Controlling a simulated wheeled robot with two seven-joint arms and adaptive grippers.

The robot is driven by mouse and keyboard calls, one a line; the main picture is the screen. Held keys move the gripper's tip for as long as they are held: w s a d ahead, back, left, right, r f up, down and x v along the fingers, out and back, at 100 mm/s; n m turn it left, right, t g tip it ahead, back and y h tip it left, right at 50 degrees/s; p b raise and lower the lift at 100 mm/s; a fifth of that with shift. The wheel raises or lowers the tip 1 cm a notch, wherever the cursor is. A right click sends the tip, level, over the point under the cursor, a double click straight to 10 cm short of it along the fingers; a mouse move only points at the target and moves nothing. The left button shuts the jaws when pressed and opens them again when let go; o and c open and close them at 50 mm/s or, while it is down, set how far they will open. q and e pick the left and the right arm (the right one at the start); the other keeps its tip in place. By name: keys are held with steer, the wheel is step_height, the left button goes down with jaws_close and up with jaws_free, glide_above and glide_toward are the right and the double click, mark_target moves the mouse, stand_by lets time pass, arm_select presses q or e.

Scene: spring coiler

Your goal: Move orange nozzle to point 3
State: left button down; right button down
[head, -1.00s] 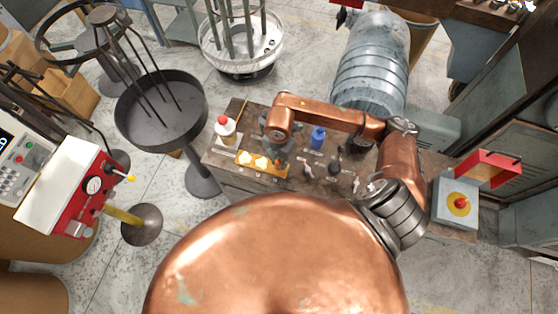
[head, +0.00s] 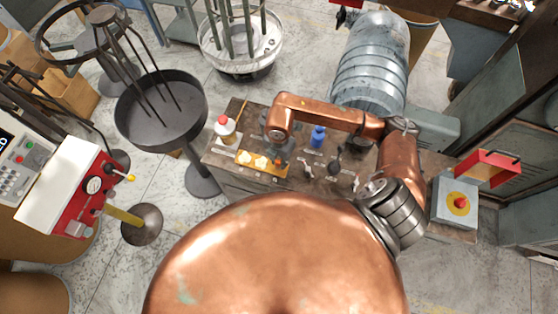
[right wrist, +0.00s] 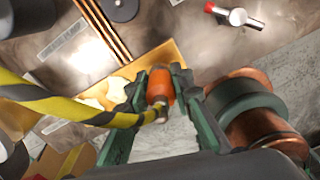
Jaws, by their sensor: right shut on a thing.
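The orange nozzle (right wrist: 160,84) shows in the right wrist view, upright in the picture between the green fingers of my right gripper (right wrist: 162,90). The gripper is shut on it. A yellow-and-black striped hose (right wrist: 75,108) comes in from the left and ends at the nozzle's lower end. In the head view my right gripper (head: 279,153) is over the bench, beside a yellow-orange tray (head: 242,157) with pale pieces on it. The nozzle is too small or hidden to make out there. I cannot identify point 3. My left gripper is not in view.
The workbench (head: 238,184) also holds a white bottle with a red cap (head: 225,128), a blue bottle (head: 318,136) and small tools (head: 335,168). A box with a red button (head: 457,204) stands at the right. A dark round pan (head: 160,115) stands left of the bench.

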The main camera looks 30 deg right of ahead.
steer(key=shift+f+b, duration=0.3)
steer(key=shift+f, duration=0.25)
stand_by(0.4)
steer(key=c, duration=1.6)
jaws_free()
step_height(320, 180, up, 12)
steer(key=shift+f, duration=0.1)
step_height(320, 180, up, 13)
steer(key=p, duration=0.9)
